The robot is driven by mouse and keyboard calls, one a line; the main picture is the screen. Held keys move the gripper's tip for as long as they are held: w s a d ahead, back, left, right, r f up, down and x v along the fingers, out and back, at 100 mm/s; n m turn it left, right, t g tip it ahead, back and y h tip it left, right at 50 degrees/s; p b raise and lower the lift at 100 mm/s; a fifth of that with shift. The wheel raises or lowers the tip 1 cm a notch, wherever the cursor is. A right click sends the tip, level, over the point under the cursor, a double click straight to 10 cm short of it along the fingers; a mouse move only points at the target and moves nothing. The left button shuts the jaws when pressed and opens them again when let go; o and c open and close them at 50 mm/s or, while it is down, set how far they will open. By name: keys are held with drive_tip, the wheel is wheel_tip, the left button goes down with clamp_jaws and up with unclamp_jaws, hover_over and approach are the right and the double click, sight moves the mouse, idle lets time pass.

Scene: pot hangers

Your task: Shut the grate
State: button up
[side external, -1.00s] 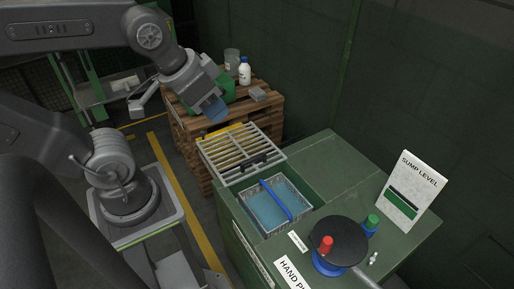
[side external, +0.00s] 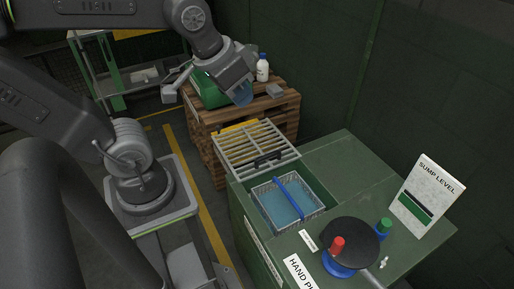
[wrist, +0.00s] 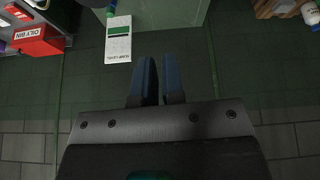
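The slatted pale grate (side external: 250,145) with a black handle (side external: 268,161) lies off the cabinet's opening, toward the back left, in the side view. The opening is uncovered, and a mesh basket (side external: 265,207) with a blue bar across it shows inside. My gripper (side external: 242,95) is above and behind the grate, apart from it, near the wooden crate stand. In the wrist view the blue fingers of my gripper (wrist: 159,80) are side by side, almost touching, with nothing between them. The grate is not visible in the wrist view.
The green cabinet top (side external: 350,165) carries a dark round pump plate (side external: 348,242) with red and green knobs, and a SUMP LEVEL sign (side external: 428,193). A white bottle (side external: 262,69) and a green container (side external: 208,92) stand on the wooden crates (side external: 285,115). A red OILY BIN (wrist: 35,40) shows in the wrist view.

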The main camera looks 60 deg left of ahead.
drive_tip(key=w+a+f+n, duration=0.1)
drive_tip(key=w+a, duration=0.1)
drive_tip(key=w, duration=0.1)
drive_tip(key=w+a+f+n+g, duration=0.1)
drive_tip(key=w+a+n, duration=0.1)
drive_tip(key=w, duration=0.2)
drive_tip(key=w+a+f+n+g, duration=0.1)
drive_tip(key=w+a+n, duration=0.1)
drive_tip(key=w+a, duration=0.1)
drive_tip(key=shift+w, duration=0.25)
clamp_jaws()
drive_tip(key=n+g+h, duration=0.3)
drive_tip(key=n, duration=0.9)
hover_over(254, 155)
wheel_tip(254, 155, down, 39)
drive_tip(key=shift+a+r, duration=0.1)
drive_tip(key=shift+w+d, duration=0.1)
drive_tip(key=shift+d, duration=1.15)
drive_tip(key=shift+d+f, duration=0.3)
drive_tip(key=shift+d, duration=0.4)
